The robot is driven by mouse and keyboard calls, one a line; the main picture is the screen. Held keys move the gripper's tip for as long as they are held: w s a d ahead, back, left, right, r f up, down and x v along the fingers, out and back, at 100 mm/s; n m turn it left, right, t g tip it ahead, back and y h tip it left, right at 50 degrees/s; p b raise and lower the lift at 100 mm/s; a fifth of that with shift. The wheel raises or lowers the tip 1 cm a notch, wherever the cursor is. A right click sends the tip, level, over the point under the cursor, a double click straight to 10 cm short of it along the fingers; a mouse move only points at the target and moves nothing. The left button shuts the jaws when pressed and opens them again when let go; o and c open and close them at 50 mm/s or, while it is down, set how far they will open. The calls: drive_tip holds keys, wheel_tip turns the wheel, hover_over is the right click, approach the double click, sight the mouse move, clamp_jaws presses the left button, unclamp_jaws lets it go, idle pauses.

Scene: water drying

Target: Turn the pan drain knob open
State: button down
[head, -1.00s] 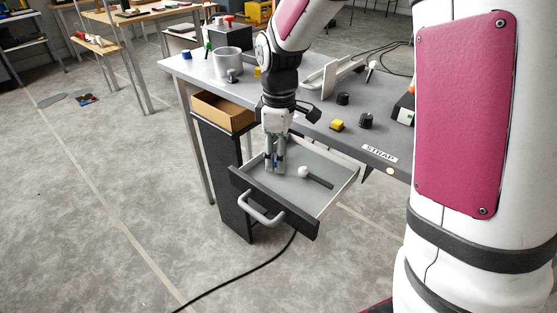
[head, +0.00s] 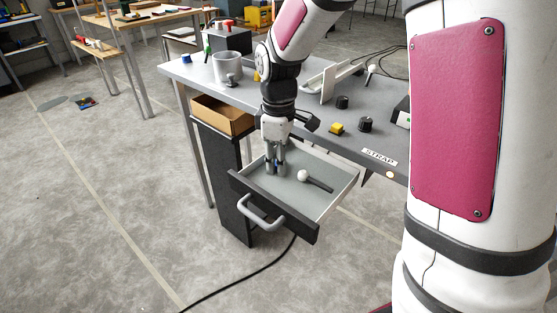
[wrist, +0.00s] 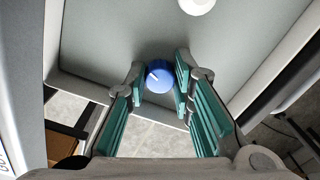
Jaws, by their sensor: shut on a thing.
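The pan is a grey open drawer (head: 335,205) with a dark front and a light handle, pulled out below the bench. The drain knob (wrist: 159,78) is blue with a white pointer line and sits inside near one edge of the pan. My gripper (head: 275,172) reaches down into the pan. In the wrist view my gripper (wrist: 158,84) has its teal-padded fingers closed around the knob's sides. The pointer line aims to the upper left in that view. In the head view the fingers hide most of the knob.
A white-ended dark tool (head: 318,183) lies on the pan floor beside my gripper. A cardboard box (head: 222,115) stands left of the pan. On the bench (head: 310,110) are a grey mug (head: 228,66), black knobs and a yellow block (head: 336,128). A cable lies on the floor.

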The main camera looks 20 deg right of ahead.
drive_tip(key=m+p, duration=0.3)
drive_tip(key=m, duration=0.4)
drive_tip(key=shift+r, duration=0.1)
drive_tip(key=m+p, duration=0.1)
drive_tip(key=m, duration=0.2)
drive_tip(key=shift+a+p, duration=0.1)
drive_tip(key=shift+p, duration=0.25)
drive_tip(key=shift+m+p, duration=0.7)
drive_tip(key=shift+m, duration=1.2)
drive_tip(key=c, duration=1.4)
unclamp_jaws()
drive_tip(key=shift+o, duration=0.2)
